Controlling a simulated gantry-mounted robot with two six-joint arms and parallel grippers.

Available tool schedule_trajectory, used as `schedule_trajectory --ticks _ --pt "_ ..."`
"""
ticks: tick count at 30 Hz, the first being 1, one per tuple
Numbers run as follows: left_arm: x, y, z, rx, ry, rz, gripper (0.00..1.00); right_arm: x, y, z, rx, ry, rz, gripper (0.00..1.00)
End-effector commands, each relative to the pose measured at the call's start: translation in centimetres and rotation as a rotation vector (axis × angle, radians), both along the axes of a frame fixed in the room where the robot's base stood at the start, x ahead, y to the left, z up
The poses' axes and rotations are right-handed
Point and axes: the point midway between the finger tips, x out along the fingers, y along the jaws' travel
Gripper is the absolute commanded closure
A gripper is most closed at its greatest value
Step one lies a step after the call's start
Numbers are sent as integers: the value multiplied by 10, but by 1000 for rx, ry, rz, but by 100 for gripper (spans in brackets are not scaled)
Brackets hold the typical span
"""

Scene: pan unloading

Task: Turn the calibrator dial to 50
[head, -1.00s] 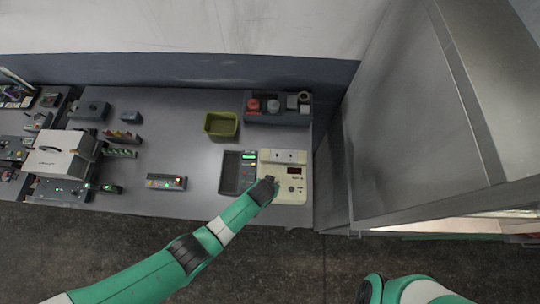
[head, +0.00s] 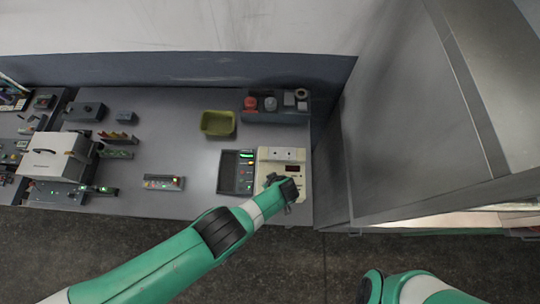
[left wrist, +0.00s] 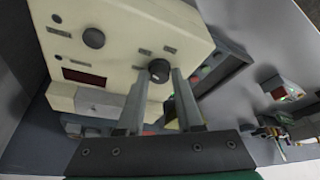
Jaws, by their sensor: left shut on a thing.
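The calibrator (head: 283,155) is a cream box at the right end of the bench with a dark display showing red, too small to read. In the left wrist view the calibrator (left wrist: 120,25) fills the upper left. Its black dial (left wrist: 160,71) sits between the fingertips of my left gripper (left wrist: 161,76), which is shut on it. A second round dark knob (left wrist: 93,38) is apart from the fingers. In the head view my left gripper (head: 285,186) covers the dial and part of the panel. My right gripper is out of view; only part of that arm shows.
A dark device with a green display (head: 246,155) stands against the calibrator's left side. A green bin (head: 218,123) and a dark rack (head: 275,117) are behind. A tall grey cabinet (head: 420,120) bounds the right. The bench's middle is mostly clear.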

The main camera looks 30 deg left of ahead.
Motion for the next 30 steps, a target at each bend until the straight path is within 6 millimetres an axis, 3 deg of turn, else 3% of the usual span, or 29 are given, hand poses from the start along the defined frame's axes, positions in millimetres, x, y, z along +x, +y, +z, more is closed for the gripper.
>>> schedule_trajectory --ticks 19,20,24,30 --pt "-1 0 -2 -1 0 62 100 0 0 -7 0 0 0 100" --pt "-1 0 -2 -1 0 62 63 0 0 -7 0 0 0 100" --pt "-1 0 -2 -1 0 62 38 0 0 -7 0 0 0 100" --pt "-1 0 -1 -1 0 62 35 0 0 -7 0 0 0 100"
